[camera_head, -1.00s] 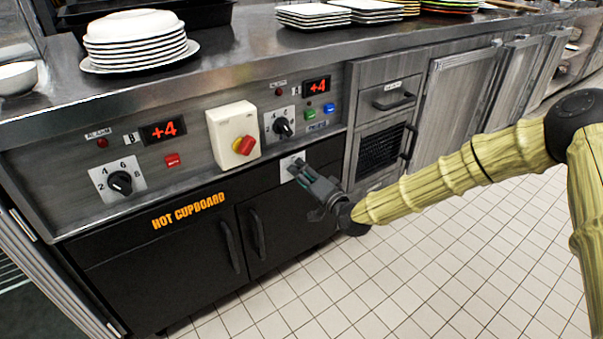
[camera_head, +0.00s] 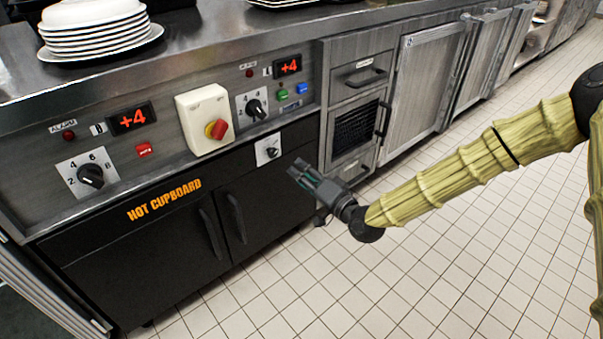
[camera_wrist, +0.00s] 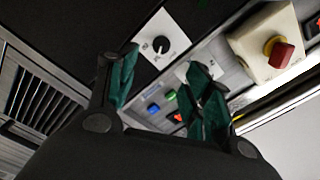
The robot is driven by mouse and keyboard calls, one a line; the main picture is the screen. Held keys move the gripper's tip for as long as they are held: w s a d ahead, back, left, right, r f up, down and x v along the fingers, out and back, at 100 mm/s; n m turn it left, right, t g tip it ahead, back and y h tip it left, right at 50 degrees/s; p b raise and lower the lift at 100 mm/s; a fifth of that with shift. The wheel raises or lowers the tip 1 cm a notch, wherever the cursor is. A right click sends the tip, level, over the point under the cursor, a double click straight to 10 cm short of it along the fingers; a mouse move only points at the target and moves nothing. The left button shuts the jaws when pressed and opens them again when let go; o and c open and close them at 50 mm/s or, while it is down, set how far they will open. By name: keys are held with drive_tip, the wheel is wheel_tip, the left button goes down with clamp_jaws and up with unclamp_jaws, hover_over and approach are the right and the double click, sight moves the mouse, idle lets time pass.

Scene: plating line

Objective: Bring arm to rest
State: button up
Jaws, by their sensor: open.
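My gripper (camera_head: 300,172) is in front of the hot cupboard (camera_head: 130,255), below the small control knob (camera_head: 270,151) on its black front. In the head view it stands apart from the panel. In the wrist view my gripper (camera_wrist: 160,88) has its two green-padded fingers spread, with nothing between them. The small white knob plate (camera_wrist: 166,42) shows beyond the fingers there. My arm reaches in from the right side of the head view.
The counter (camera_head: 210,38) carries stacked white plates (camera_head: 95,30). A red and yellow switch (camera_head: 216,129) sits on the control panel. Cupboard door handles (camera_head: 237,217) stick out at the left. A drawer unit (camera_head: 357,90) stands to the right. The tiled floor (camera_head: 460,240) is clear.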

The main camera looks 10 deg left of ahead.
drive_tip(key=s+d+f+g+h, duration=0.2)
drive_tip(key=s+d+f, duration=0.2)
drive_tip(key=s+f, duration=0.3)
drive_tip(key=s+d+f+g+h, duration=0.1)
drive_tip(key=s+d+f+h, duration=0.3)
drive_tip(key=f, duration=0.6)
drive_tip(key=s+d+f+g+h, duration=0.1)
drive_tip(key=s+d+f+g, duration=0.1)
drive_tip(key=s+d+f, duration=0.5)
drive_tip(key=s+d+f+n+g+h, duration=0.1)
drive_tip(key=s+d+f+g+h, duration=0.3)
drive_tip(key=s+d, duration=0.6)
drive_tip(key=s+d+f+g+h, duration=0.1)
drive_tip(key=s+d+f+h, duration=0.1)
drive_tip(key=s+d+f, duration=0.6)
drive_tip(key=s+d+r+p, duration=0.1)
drive_tip(key=s+r+p, duration=0.1)
drive_tip(key=r+p, duration=1.4)
drive_tip(key=s+d+r+g+h+p, duration=0.1)
drive_tip(key=s+d+r+p, duration=0.1)
drive_tip(key=r+p, duration=1.5)
wheel_tip(320, 180, up, 3)
drive_tip(key=shift+s+f, duration=0.2)
drive_tip(key=shift+s, duration=0.6)
drive_tip(key=shift+c, duration=0.2)
